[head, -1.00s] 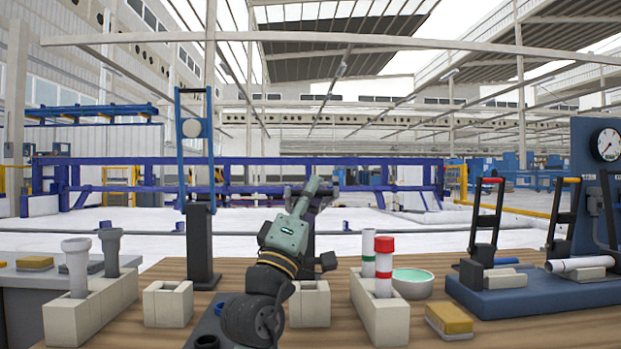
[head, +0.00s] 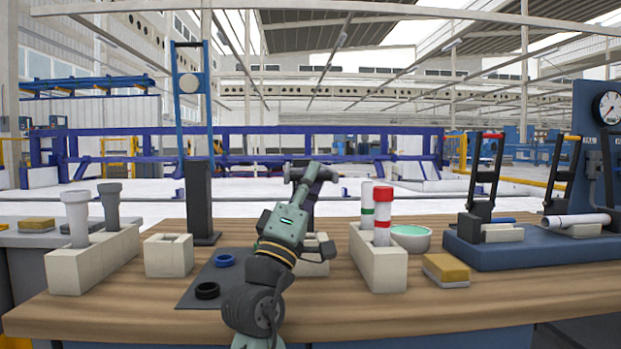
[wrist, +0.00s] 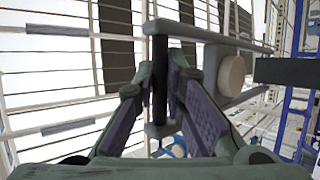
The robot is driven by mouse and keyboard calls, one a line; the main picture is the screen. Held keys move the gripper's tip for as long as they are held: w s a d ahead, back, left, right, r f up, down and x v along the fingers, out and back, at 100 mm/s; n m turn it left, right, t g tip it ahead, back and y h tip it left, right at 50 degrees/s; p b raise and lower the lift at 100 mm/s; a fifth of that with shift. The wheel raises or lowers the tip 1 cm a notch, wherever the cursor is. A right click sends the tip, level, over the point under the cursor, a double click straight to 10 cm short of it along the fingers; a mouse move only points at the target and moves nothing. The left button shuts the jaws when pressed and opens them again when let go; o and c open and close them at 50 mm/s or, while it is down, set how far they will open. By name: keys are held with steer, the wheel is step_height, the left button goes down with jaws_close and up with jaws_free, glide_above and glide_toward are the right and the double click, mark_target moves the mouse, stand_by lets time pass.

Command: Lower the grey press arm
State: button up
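The press arm (head: 192,85) stands raised upright on a dark column (head: 200,205) at the left of the table. It looks bluish in the head view and grey in the wrist view (wrist: 215,40). It has two rails, a pale round disc (head: 188,83) and a dark crossbar handle (head: 187,43) at its top. My gripper (head: 311,172) is right of the column and apart from the handle in the head view. In the wrist view the fingers (wrist: 152,95) are spread, and the dark handle bar (wrist: 158,75) shows between them; its depth is unclear. No grip shows.
A dark mat (head: 195,300) with a black ring (head: 207,290) and blue ring (head: 225,260) lies below. Cream blocks with pipes (head: 92,262) stand left, and a block with red- and green-banded pipes (head: 378,258) right. A blue press base (head: 530,245) is at far right.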

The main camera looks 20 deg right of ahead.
steer(key=o, duration=0.5)
steer(key=shift+f, duration=0.15)
steer(key=shift+c, duration=0.2)
steer(key=v, duration=1.2)
